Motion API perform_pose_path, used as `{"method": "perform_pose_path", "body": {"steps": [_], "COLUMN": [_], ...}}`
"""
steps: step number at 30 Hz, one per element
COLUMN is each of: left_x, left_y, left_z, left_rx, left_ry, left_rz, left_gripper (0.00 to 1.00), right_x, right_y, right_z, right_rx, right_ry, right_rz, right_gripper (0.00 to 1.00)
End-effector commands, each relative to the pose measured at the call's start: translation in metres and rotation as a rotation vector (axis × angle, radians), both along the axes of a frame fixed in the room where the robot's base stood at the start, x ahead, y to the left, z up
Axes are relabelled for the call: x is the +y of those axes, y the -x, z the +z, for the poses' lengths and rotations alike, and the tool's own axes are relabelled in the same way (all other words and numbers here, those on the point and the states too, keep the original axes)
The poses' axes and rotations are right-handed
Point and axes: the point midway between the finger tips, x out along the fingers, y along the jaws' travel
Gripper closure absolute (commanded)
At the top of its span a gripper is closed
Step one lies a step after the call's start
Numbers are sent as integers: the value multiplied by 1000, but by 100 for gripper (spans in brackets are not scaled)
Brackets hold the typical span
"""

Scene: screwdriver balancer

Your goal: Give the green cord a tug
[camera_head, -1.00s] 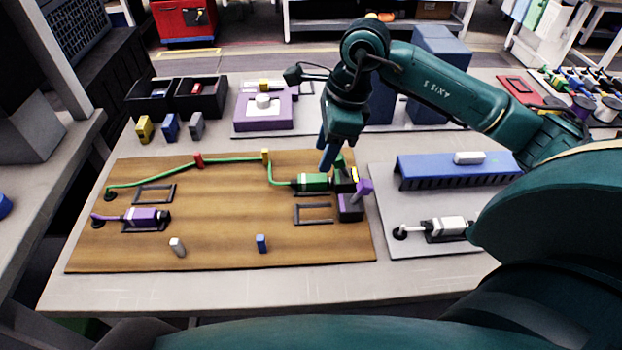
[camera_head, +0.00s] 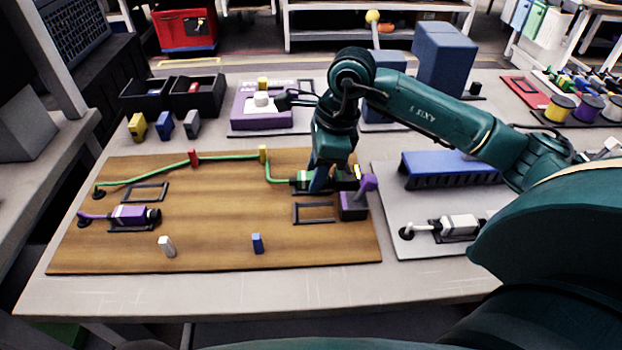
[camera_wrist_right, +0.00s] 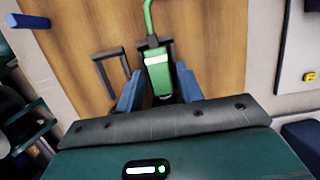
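The green cord (camera_head: 228,157) runs across the wooden board (camera_head: 205,225), past a red clip (camera_head: 194,158) and a yellow clip (camera_head: 263,154), into a green plug body (camera_head: 301,179) at the board's right. The cord also shows in the right wrist view (camera_wrist_right: 148,20), entering the green body (camera_wrist_right: 158,76). My right gripper (camera_head: 320,186) is lowered over that body. In the wrist view its two blue fingers (camera_wrist_right: 159,72) stand on either side of the green body, with narrow gaps, open. The far end of the body is hidden by the gripper. My left gripper is not in view.
A purple block with a tilted lever (camera_head: 354,205) stands close right of my right gripper. An empty dark frame (camera_head: 314,213) lies just in front. A purple plug (camera_head: 130,215) is at the left. White (camera_head: 167,246) and blue (camera_head: 257,243) clips stand on the front board.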

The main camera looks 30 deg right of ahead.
Motion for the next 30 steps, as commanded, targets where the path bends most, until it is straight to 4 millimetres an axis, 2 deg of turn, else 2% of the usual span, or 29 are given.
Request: {"method": "perform_pose_path", "body": {"steps": [2,13,30], "left_x": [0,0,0], "left_y": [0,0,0], "left_z": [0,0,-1], "left_rx": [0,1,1], "left_ry": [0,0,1], "left_rz": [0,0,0], "left_gripper": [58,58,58], "right_x": [0,0,4], "right_y": [0,0,-2], "right_z": [0,0,0], "right_rx": [0,0,-2], "right_ry": [0,0,-3], "right_rz": [0,0,1], "right_gripper": [69,100,100]}}
